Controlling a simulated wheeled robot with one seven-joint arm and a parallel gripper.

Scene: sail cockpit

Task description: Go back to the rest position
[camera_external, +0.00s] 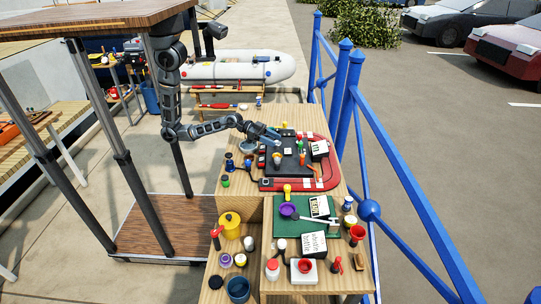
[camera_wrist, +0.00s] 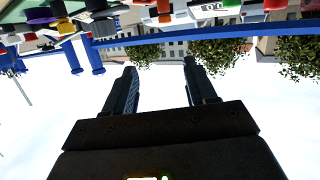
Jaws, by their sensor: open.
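My gripper (camera_wrist: 158,78) is open in the wrist view. Its two dark fingers stand well apart with nothing between them, only pale sky. In the external view my gripper (camera_external: 268,133) is at the end of my outstretched arm, over the far part of the wooden table (camera_external: 233,185). It is near a dark board (camera_external: 290,162) with small items on it. Whether the gripper touches anything there is hard to tell at this size.
Closer still are a yellow pot (camera_external: 230,222) and a blue cup (camera_external: 238,288). A blue railing (camera_external: 400,180) runs along the table's right side.

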